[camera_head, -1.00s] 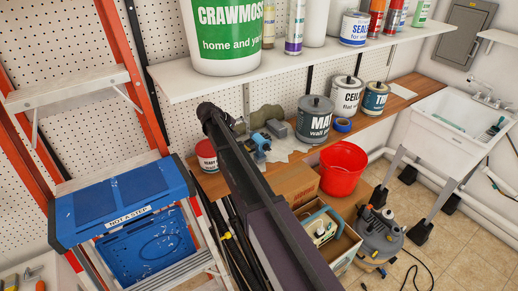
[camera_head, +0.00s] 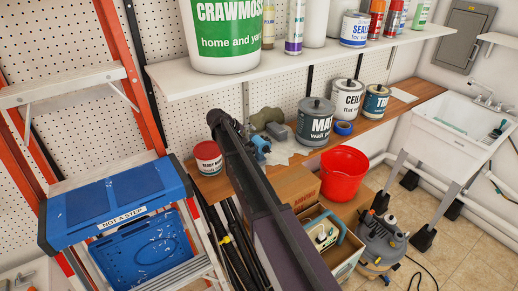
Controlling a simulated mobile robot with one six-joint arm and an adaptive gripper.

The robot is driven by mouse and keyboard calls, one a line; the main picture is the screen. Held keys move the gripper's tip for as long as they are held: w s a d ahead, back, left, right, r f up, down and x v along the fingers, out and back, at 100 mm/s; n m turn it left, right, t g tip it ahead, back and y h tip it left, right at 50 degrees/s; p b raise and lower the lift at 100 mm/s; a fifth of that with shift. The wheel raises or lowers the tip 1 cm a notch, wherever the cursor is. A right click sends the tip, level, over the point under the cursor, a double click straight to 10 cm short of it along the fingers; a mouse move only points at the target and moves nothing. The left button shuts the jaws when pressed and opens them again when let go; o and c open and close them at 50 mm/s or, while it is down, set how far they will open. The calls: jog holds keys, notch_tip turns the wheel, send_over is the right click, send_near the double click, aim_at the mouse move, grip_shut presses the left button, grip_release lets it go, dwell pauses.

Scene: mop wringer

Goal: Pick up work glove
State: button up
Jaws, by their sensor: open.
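A crumpled olive-grey thing that looks like the work glove (camera_head: 267,117) lies at the back of the wooden workbench, against the pegboard. It is small in the picture, so I cannot be sure of it. My dark arm rises from the bottom middle, and its upper end stands just left of the glove in the picture. My gripper cannot be made out; the arm seems to hide it. I cannot tell how far it is from the glove.
On the workbench (camera_head: 400,105) around the glove are a small blue thing (camera_head: 262,146), a grey block (camera_head: 277,131), paint cans (camera_head: 316,122) and a red-labelled can (camera_head: 208,158). A shelf (camera_head: 300,62) hangs above. A stepladder (camera_head: 118,205) stands left; a red bucket (camera_head: 343,175) is below.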

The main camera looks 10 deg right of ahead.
aim_at(253, 139)
jog(key=shift+d+f, duration=0.1)
jog(key=shift+b+x, duration=1.7)
jog(key=shift+x, duration=0.8)
jog(key=shift+s+d, duration=0.1)
jog(key=shift+d, duration=0.05)
jog(key=shift+c, duration=0.2)
grip_shut()
